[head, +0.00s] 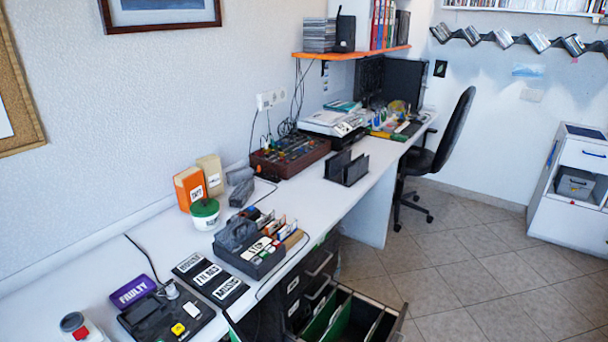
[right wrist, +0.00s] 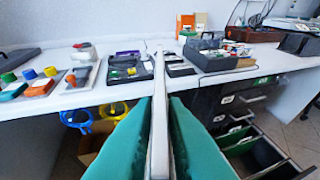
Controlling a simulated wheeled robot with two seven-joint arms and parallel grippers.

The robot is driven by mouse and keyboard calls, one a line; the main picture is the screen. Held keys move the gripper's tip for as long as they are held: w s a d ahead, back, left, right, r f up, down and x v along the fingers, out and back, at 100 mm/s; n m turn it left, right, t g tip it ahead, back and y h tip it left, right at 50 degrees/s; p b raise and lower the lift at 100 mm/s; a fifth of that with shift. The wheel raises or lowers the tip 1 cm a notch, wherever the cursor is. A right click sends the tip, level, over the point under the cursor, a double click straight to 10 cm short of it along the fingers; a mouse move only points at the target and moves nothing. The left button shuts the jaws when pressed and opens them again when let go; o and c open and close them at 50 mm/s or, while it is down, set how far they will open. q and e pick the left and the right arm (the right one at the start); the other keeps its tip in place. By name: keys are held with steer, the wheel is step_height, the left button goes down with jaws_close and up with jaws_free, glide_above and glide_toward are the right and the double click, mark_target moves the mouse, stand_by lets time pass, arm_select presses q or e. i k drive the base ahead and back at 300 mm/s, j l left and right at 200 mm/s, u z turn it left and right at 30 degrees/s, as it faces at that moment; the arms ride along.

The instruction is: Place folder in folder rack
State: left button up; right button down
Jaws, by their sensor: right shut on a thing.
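My right gripper (right wrist: 160,105) shows in the right wrist view with its two teal fingers closed on a thin, pale, edge-on thing that I take to be the folder (right wrist: 159,132). The folder stands upright between the fingers and reaches up past their tips. The dark folder rack (head: 347,168), with upright plates, stands on the white desk in the head view, right of the middle. It also shows at the right edge of the right wrist view (right wrist: 298,43), well to the right of the gripper. Neither gripper shows in the head view, and my left gripper is in neither view.
The white desk (head: 125,262) runs along the wall. A dark caddy (head: 248,250), black label boards (head: 210,278) and a dark red box (head: 303,155) stand on it. An open drawer (head: 345,318) juts out below. Desk around the rack is mostly clear.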

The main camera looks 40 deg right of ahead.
mark_target(361, 172)
steer(key=l+u, duration=0.2)
steer(key=l, duration=0.25)
steer(key=l+u, duration=0.2)
steer(key=l, duration=0.25)
steer(key=k+l+u, duration=0.2)
steer(key=l, duration=0.25)
steer(key=l+u, duration=0.2)
steer(key=l, duration=0.25)
steer(key=k+l+u, duration=0.2)
steer(key=l, duration=0.25)
steer(key=i, duration=0.05)
